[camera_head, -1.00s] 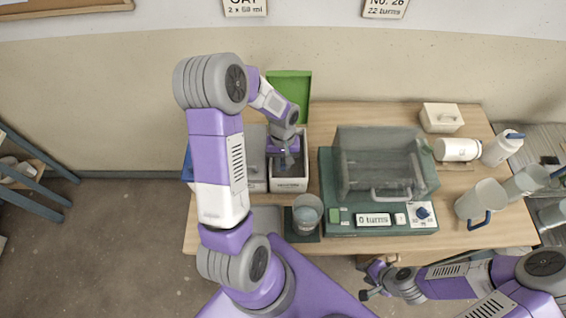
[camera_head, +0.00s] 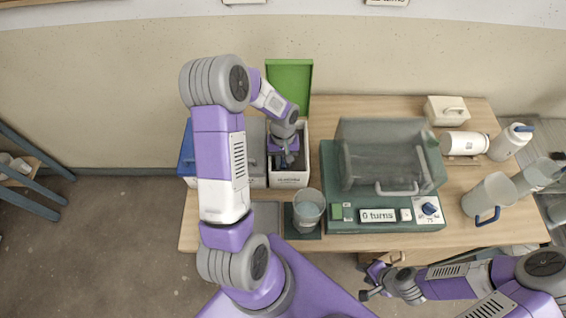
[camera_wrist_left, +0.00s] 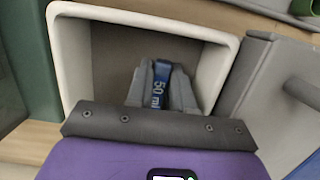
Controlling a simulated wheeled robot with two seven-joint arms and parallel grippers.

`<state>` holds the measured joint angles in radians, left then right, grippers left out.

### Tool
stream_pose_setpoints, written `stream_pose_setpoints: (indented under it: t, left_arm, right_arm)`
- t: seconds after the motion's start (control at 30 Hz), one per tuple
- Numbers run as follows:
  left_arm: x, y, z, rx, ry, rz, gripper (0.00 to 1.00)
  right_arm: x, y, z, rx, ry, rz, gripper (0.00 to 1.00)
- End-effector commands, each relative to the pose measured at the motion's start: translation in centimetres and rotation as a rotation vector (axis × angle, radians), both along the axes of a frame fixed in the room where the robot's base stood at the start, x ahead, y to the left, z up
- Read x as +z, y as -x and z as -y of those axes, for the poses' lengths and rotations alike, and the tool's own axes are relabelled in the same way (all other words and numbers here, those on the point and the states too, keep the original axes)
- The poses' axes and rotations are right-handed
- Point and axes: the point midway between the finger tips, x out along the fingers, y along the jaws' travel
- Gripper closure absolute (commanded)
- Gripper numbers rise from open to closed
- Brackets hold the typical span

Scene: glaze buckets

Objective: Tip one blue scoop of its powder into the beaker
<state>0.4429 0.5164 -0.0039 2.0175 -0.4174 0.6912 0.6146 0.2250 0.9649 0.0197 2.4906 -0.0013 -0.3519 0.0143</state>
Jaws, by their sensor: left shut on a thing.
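My left gripper (camera_head: 284,162) reaches down into a white bin (camera_head: 288,180) with a raised green lid (camera_head: 290,88). In the left wrist view its fingers (camera_wrist_left: 162,85) are shut on the blue handle of a scoop (camera_wrist_left: 182,92), marked "50 ml". The scoop's bowl and any powder in it are hidden. The clear beaker (camera_head: 308,207) stands upright on a dark green pad in front of the bin, with something pale blue-grey inside. My right gripper (camera_head: 372,281) is empty, its jaws apart, low in front of the table.
A green machine (camera_head: 375,215) with a clear hood and a "0 turns" display stands right of the bin. Grey and blue-lidded bins (camera_head: 186,150) stand to the left. A jug (camera_head: 489,200), white bottles (camera_head: 510,142) and a small box (camera_head: 446,110) crowd the right.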

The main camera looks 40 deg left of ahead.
Motion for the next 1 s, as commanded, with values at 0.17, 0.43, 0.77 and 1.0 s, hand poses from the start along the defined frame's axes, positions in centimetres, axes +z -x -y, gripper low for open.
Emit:
stream_pose_setpoints:
  t: [0.17,0.43,0.77,1.0]
  left_arm:
    - [-0.2,-1.0,-0.9,0.001,0.000,-0.001,1.00]
    - [-0.4,-2.2,-1.8,-0.004,-0.016,0.017,1.00]
    - [1.6,-2.1,-1.8,0.001,-0.057,0.066,1.00]
    - [3.2,-1.8,-1.6,-0.001,-0.044,0.051,1.00]
  right_arm:
    - [0.2,0.0,0.0,0.000,0.000,0.001,0.62]
    - [-0.4,0.0,0.0,0.000,0.000,0.001,0.62]
    - [0.2,0.0,0.0,0.000,0.000,0.001,0.62]
    - [1.7,0.0,0.0,0.001,0.000,0.001,0.62]
